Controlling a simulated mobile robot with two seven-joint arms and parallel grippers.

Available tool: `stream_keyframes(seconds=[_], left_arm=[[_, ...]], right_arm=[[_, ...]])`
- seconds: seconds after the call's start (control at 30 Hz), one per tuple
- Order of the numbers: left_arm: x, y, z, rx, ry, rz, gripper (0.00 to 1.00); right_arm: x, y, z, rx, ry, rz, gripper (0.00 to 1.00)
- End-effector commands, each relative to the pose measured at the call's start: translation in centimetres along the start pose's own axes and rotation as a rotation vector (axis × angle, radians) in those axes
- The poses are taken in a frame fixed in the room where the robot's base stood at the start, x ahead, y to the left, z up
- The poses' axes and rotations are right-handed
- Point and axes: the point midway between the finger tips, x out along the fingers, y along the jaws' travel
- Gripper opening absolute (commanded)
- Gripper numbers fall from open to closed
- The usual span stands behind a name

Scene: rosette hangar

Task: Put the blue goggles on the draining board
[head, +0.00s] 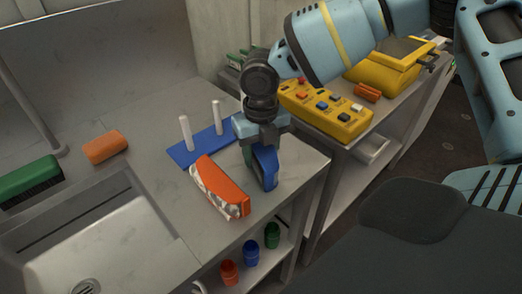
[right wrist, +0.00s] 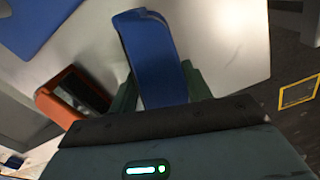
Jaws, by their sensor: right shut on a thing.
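The blue goggles (head: 267,170) are between the fingers of my right gripper (head: 258,153), which is shut on them. They are over the right end of the grey sink counter (head: 292,172); I cannot tell whether they touch it. In the right wrist view the blue goggles (right wrist: 152,60) stick out beyond the green fingers. A flat blue board (head: 190,151) with two upright white pegs lies on the counter, left of the gripper. No label shows whether this board or the counter beside the sink is the draining board. My left gripper is not in view.
Orange goggles (head: 220,186) lie close left of the blue ones. The sink (head: 100,235), a green brush (head: 30,180) and an orange block (head: 106,147) are further left. Several coloured cups stand on the shelf below. A yellow button box (head: 326,110) is behind right.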

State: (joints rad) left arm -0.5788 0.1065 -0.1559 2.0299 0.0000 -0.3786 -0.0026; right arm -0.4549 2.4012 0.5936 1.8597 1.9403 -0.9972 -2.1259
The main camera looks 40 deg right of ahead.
Motion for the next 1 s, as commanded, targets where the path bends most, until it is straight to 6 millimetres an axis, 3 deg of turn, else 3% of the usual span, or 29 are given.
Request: stream_keyframes(seconds=[0.23, 0.27, 0.4, 0.77, 1.0], left_arm=[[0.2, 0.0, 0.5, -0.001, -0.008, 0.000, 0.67], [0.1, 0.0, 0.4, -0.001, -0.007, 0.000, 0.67], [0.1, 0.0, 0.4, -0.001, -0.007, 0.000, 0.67], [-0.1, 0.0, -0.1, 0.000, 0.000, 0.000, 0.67], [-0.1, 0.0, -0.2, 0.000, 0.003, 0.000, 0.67]], right_arm=[[0.3, 0.0, 0.0, 0.000, 0.001, 0.000, 0.25], [0.2, 0.0, 0.0, 0.000, 0.000, 0.000, 0.53], [0.2, 0.0, 0.0, 0.000, 0.000, 0.000, 0.70], [-0.3, 0.0, 0.0, 0.000, -0.002, 0.000, 0.70], [-3.9, 0.0, 0.1, -0.001, -0.005, 0.002, 0.70]])
